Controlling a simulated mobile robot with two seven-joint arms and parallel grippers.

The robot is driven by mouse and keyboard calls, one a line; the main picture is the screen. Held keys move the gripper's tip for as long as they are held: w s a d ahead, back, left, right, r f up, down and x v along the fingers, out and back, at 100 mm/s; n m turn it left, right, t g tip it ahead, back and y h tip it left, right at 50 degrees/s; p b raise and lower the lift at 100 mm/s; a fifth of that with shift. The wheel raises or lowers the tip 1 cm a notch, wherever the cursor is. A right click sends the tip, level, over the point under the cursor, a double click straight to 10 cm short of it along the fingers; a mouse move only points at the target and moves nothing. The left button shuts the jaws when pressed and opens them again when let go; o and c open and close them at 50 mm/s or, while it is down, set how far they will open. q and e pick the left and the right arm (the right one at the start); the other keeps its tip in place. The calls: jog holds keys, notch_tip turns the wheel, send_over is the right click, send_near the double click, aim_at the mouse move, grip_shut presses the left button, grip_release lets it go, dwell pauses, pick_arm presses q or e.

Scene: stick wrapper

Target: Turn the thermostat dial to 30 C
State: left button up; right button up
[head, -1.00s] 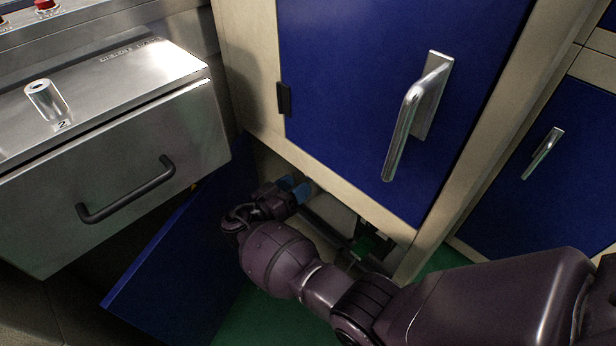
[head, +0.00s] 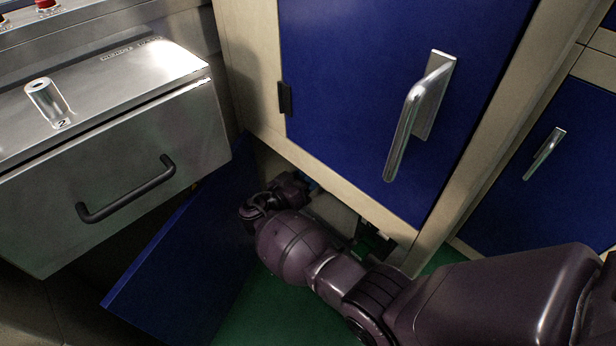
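I cannot make out the thermostat dial or any temperature marks in the head view. My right arm comes in from the lower right and reaches into the low opening under the large blue cabinet door (head: 350,80). My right gripper (head: 310,184) is at the upper left of this opening, mostly hidden by its own wrist and the cabinet's beige lower edge. Only a small bluish bit shows there, so its opening and any contact are unclear. My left gripper is not in view.
A lower blue door (head: 185,260) stands swung open left of my arm. A steel drawer (head: 115,175) with a black handle juts out above it. A small green part (head: 366,248) shows inside the opening. Green floor (head: 275,310) is free below.

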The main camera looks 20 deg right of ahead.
jog(key=shift+n, duration=0.4)
pick_arm(q)
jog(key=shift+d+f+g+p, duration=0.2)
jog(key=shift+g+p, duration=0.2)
jog(key=shift+p, duration=0.35)
pick_arm(e)
jog(key=n, duration=1.5)
jog(key=o, duration=0.9)
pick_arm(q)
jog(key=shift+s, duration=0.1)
pick_arm(e)
jog(key=v, duration=0.7)
jog(key=shift+a, duration=0.3)
